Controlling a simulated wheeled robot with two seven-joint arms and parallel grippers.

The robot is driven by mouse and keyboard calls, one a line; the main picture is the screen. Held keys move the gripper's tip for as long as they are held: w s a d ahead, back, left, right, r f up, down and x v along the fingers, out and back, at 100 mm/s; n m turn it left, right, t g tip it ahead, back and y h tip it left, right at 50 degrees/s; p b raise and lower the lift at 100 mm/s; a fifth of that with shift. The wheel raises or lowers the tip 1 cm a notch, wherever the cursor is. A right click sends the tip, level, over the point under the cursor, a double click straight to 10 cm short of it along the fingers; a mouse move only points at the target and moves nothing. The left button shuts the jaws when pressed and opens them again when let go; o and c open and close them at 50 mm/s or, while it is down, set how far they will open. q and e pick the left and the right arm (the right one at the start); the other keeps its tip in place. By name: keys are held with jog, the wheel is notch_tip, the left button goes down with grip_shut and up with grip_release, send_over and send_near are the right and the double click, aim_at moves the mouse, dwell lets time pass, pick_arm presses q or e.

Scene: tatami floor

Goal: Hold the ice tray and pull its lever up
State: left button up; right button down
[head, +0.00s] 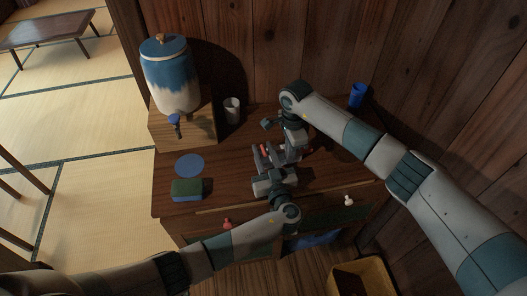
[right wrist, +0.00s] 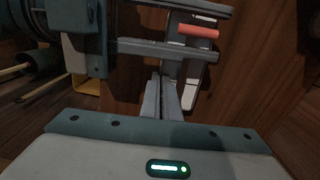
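The ice tray (head: 279,154), grey with red-orange parts, lies on the cabinet top and is mostly hidden between my two grippers. In the right wrist view a salmon-coloured bar (right wrist: 198,31) and a pale grey part (right wrist: 192,84) show; I cannot tell which part is the lever. My left gripper (head: 276,156) reaches in from the front, with its fingers wide apart around the tray's area; they cross the right wrist view (right wrist: 214,34). My right gripper (head: 294,150) is above the tray. Its fingers (right wrist: 161,80) look closed together, with nothing clearly visible between them.
A blue-and-white dispenser (head: 170,80) stands on a wooden stand (head: 195,131) at the left. Nearby are a white cup (head: 232,111), a blue disc (head: 189,165) and a green-and-blue sponge (head: 187,189). A blue cup (head: 357,95) stands back right. A yellow bin (head: 372,277) is below.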

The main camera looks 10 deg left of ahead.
pick_arm(q)
grip_shut()
